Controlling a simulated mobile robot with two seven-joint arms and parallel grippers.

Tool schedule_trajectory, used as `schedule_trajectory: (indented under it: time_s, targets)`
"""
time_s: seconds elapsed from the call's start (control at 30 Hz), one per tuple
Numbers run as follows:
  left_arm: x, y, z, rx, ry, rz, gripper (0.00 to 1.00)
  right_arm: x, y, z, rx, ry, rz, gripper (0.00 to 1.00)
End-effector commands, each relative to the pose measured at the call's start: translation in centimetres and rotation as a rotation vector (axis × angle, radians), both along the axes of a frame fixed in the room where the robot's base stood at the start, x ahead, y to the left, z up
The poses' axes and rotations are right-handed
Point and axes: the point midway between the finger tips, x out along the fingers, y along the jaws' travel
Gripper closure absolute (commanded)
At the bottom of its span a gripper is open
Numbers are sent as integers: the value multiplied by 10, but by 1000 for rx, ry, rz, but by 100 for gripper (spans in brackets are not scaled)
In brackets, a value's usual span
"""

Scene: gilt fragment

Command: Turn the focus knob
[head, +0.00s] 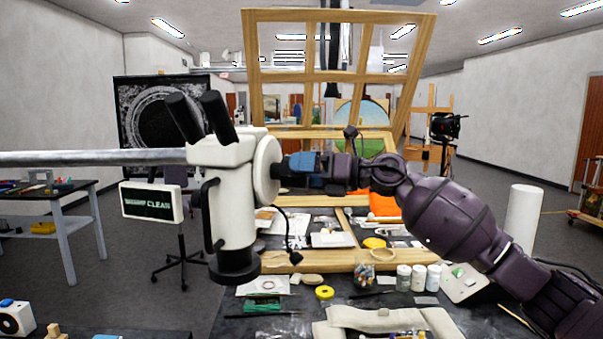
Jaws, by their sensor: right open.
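The white microscope (233,200) hangs from a grey horizontal boom (90,158), with two black eyepieces (200,115) at its top. Its focus knob (265,172) is the large, round, cream disc on its right side. My right gripper (287,166) reaches in from the right at the height of the knob. Its tips are at or very close to the knob's right face; I cannot tell whether they touch it. The fingers are small and partly hidden here, but the jaws are open. My left gripper is not in view.
A small CLEAN display (151,201) is at the microscope's left. Below is a dark worktable (225,325) with jars (418,277), yellow tape (324,292) and a green box (262,304). A wooden frame (252,70) stands behind. A black cable hangs right of the microscope.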

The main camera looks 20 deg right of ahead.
Motion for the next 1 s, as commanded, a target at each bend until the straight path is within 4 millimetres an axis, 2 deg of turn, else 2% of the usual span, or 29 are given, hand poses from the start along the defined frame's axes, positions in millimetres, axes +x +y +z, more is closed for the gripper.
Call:
schedule_trajectory:
  time_s: [0.3,0.5,0.7,1.0]
  targets:
    - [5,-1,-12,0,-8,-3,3,-30,-49,-4,-3,2,-4,3]
    - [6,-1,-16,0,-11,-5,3,-45,-72,-2,-2,2,-3,3]
    - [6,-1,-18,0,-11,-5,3,-52,-81,-1,-2,1,-1,3]
    - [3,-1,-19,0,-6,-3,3,-52,-82,0,-2,1,-1,3]
